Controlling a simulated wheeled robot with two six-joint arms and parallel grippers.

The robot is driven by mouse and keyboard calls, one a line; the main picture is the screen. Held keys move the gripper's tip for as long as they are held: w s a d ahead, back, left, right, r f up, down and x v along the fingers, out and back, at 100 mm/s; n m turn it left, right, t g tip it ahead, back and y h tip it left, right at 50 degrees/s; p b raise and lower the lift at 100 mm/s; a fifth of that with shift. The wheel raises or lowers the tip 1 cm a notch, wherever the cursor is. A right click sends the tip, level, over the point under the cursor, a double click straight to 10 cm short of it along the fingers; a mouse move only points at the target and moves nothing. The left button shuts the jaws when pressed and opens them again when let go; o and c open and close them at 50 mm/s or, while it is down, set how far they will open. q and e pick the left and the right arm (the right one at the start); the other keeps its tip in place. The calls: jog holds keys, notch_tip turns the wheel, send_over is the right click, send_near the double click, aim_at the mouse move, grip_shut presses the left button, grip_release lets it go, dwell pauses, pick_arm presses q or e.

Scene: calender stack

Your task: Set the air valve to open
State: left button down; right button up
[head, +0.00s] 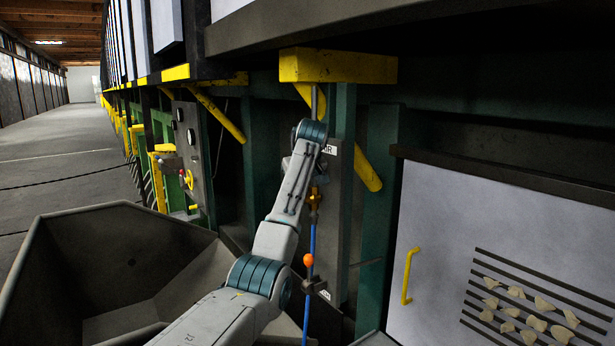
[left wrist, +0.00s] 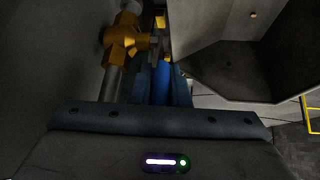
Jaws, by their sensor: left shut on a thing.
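The air valve (head: 315,198) is a brass fitting on a vertical line below a label ending in "R", with a blue hose (head: 312,236) running down from it. In the left wrist view the brass valve body (left wrist: 125,40) sits on a grey pipe at upper left. A blue part (left wrist: 162,83), seemingly the valve's handle, lies beside that pipe in front of my palm. My left gripper (left wrist: 160,72) is shut on it. In the head view my forearm and wrist hide the fingers and the handle, so its angle is unclear. My right gripper is not in view.
An orange ball (head: 308,260) sits lower on the line. A yellow beam (head: 338,66) and slanted yellow bar (head: 368,170) are near my wrist. A grey hopper (head: 110,230) stands at left, a white panel with yellow handle (head: 407,276) at right. Open floor lies far left.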

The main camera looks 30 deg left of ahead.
pick_arm(q)
jog(key=shift+w+a+f+g+h+p, duration=0.15)
jog(key=shift+a+g+h+p, duration=0.1)
jog(key=shift+h+p, duration=0.35)
jog(key=shift+a+f+g+h+p, duration=0.1)
jog(key=shift+a+g+h+p, duration=0.15)
jog(key=shift+h+p, duration=0.3)
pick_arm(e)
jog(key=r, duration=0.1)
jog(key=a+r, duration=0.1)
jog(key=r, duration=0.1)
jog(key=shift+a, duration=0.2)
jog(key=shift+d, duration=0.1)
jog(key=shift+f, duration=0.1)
pick_arm(q)
jog(key=c, duration=1.4)
grip_release()
jog(key=shift+w, duration=0.1)
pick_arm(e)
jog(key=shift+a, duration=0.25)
